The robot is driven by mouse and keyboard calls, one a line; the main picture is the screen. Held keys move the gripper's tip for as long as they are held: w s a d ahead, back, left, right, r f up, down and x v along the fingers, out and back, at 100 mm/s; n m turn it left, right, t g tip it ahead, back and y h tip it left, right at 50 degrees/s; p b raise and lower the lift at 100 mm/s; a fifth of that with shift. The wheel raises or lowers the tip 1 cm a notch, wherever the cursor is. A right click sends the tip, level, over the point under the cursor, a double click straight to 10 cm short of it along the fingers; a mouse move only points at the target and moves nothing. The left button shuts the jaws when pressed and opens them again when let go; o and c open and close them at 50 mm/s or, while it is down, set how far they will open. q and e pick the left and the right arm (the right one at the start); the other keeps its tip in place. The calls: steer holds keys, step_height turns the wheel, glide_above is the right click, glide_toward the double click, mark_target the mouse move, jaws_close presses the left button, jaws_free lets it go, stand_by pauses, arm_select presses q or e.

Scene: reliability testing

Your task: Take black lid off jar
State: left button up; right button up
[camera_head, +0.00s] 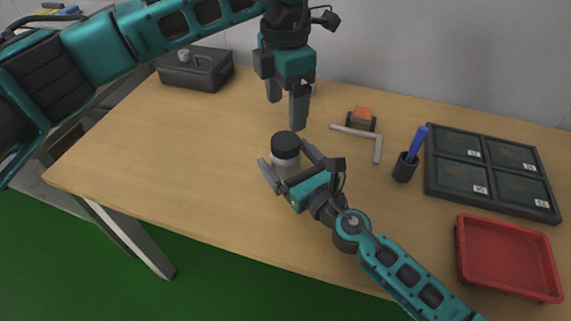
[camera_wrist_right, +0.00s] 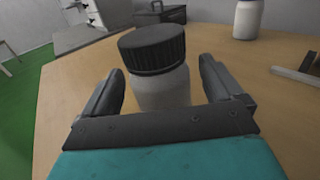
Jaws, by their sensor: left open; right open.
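A white jar (camera_head: 286,163) with a black lid (camera_head: 285,141) stands upright on the wooden table. My right gripper (camera_head: 284,168) is open low around the jar, one finger on each side. In the right wrist view the jar (camera_wrist_right: 161,90) stands between the open fingers of the right gripper (camera_wrist_right: 162,88), with gaps visible, and the ridged black lid (camera_wrist_right: 152,48) sits on top, above the fingers. My left gripper (camera_head: 286,112) is open and empty, pointing down above and slightly behind the lid. The jar's lower part is partly hidden by the right gripper.
A grey L-shaped piece (camera_head: 362,137), an orange-topped block (camera_head: 362,115) and a dark cup with a blue pen (camera_head: 405,167) stand right of the jar. A dark divided tray (camera_head: 431,188) and red tray (camera_head: 508,216) lie farther right. A dark box (camera_head: 194,71) is back left. The table's left is clear.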

steer(key=shift+w+a, duration=0.3)
steer(key=shift+w, duration=0.1)
